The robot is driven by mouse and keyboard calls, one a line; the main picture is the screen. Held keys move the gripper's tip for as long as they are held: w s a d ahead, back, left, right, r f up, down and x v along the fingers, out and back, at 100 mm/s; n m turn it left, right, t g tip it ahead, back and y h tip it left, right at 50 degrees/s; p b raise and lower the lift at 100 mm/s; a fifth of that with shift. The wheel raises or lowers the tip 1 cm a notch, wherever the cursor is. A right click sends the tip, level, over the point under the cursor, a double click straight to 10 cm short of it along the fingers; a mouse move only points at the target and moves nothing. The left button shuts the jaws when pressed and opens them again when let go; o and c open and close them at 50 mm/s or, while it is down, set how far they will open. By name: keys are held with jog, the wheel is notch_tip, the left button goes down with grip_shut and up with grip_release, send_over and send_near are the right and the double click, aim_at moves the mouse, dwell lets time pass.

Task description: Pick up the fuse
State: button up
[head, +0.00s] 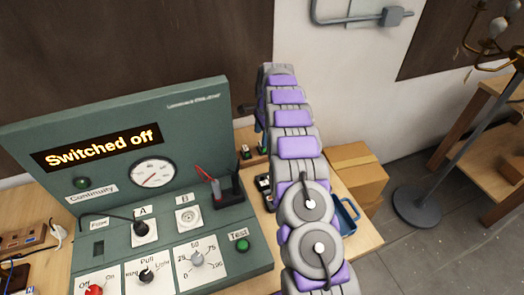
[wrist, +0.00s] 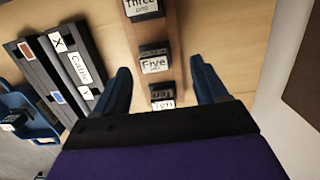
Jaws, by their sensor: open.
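Several black fuse blocks with white labels stand in a row on a wooden strip (wrist: 172,25) in the wrist view. The one marked Three (wrist: 143,8) is at the top edge, Five (wrist: 154,60) is in the middle, and Ten (wrist: 162,98) is nearest my gripper's body. My gripper (wrist: 160,68) is open, with its blue fingers on either side of the strip and nothing held between them. I cannot tell its height above the fuses. In the head view my arm hides most of the gripper and of this area.
A dark case (wrist: 65,68) labelled Cable, X and Y lies left of the strip, with a blue tray (wrist: 42,132) beyond. In the head view, the green test panel (head: 120,115) reads "Switched off". A cardboard box (head: 358,170) and lamp stand (head: 420,205) are at right.

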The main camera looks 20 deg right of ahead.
aim_at(262, 149)
jog(key=f, duration=0.1)
jog(key=f+b, duration=0.1)
jog(key=f, duration=0.3)
jog(key=shift+s+f, duration=0.15)
jog(key=shift+s, duration=0.2)
jog(key=c, duration=1.1)
